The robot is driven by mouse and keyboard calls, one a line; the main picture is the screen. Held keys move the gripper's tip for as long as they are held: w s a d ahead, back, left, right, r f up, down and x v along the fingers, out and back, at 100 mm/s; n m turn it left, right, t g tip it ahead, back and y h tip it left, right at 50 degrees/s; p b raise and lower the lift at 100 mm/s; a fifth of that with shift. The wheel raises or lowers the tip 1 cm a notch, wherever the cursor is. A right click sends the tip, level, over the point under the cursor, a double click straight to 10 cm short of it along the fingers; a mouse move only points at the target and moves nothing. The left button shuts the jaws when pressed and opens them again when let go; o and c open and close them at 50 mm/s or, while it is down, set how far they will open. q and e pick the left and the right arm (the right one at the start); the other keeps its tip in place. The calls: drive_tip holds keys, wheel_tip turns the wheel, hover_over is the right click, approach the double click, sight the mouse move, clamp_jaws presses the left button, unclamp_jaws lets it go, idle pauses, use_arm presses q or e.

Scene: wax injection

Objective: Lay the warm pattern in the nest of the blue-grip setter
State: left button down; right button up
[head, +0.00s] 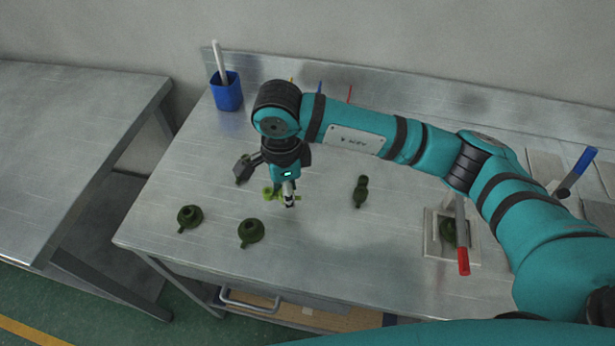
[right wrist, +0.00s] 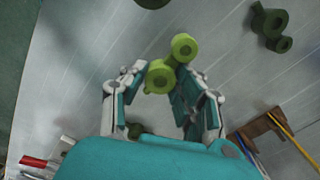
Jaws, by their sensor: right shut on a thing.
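A bright green pattern (right wrist: 183,48), lighter than the others, sits between the fingertips of my right gripper (right wrist: 168,82). In the head view this pattern (head: 270,193) shows at the tip of my right gripper (head: 287,195), over the left part of the steel table. The fingers are closed on it. The blue-grip setter (head: 582,168) stands at the far right, its lever tilted up. Its nest is mostly hidden behind my right arm. A red-grip setter (head: 433,252) stands in front of it, with a dark green pattern (head: 447,231) in it. My left gripper is not in view.
Dark green patterns lie loose on the table (head: 320,255): two at the left front (head: 190,216) (head: 250,232) and one near the middle (head: 360,191). A blue cup (head: 227,92) with a white stick stands at the back left. The table's middle front is clear.

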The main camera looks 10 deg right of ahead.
drive_tip(key=shift+s+a+r+b, duration=0.1)
drive_tip(key=shift+s+a+b, duration=0.1)
drive_tip(key=shift+s+a, duration=0.55)
drive_tip(key=shift+s+a+r+b, duration=0.1)
drive_tip(key=shift+s+a+b, duration=0.1)
drive_tip(key=shift+s+a, duration=0.5)
drive_tip(key=d+n, duration=0.4)
drive_tip(key=d, duration=0.1)
drive_tip(key=d+r+n, duration=0.1)
drive_tip(key=d+n, duration=0.1)
drive_tip(key=d, duration=0.1)
drive_tip(key=shift+d+n, duration=0.25)
drive_tip(key=shift+n, duration=0.15)
drive_tip(key=s+d+r+n, duration=0.2)
drive_tip(key=s+d+n, duration=0.2)
drive_tip(key=d+n, duration=0.6)
drive_tip(key=shift+s+d+r+n, duration=0.15)
drive_tip(key=shift+d+r+n, duration=0.15)
drive_tip(key=shift+d, duration=0.05)
